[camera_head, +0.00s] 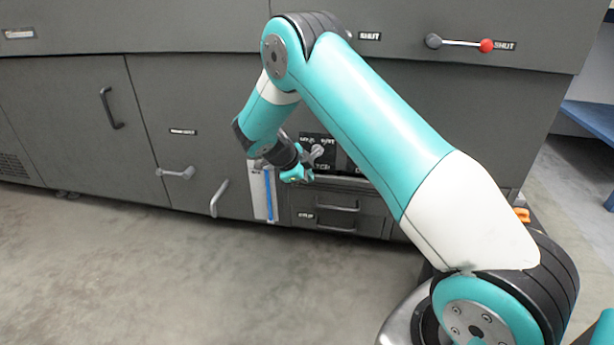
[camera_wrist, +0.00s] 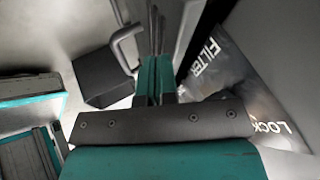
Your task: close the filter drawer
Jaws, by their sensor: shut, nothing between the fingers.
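In the head view, my gripper (camera_head: 302,173) is low in front of the grey cabinet, beside a dark control panel (camera_head: 319,152) with a knob. Below it are drawer fronts with two bar handles, an upper one (camera_head: 338,207) and a lower one (camera_head: 336,229); a small label beside them is too small to read surely. I cannot tell how far the filter drawer stands out. In the wrist view, my gripper's fingers (camera_wrist: 157,45) are together and empty. A bar handle (camera_wrist: 124,45) on a dark block (camera_wrist: 102,80) is left of them. A panel (camera_wrist: 235,80) reading FILTER and LOCK is at right.
A blue-striped white gauge (camera_head: 269,195) is left of the drawers. A lever handle (camera_head: 176,173) and a door handle (camera_head: 219,198) stick out further left. A red-tipped lever (camera_head: 462,43) is at upper right. The concrete floor (camera_head: 180,270) in front is clear.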

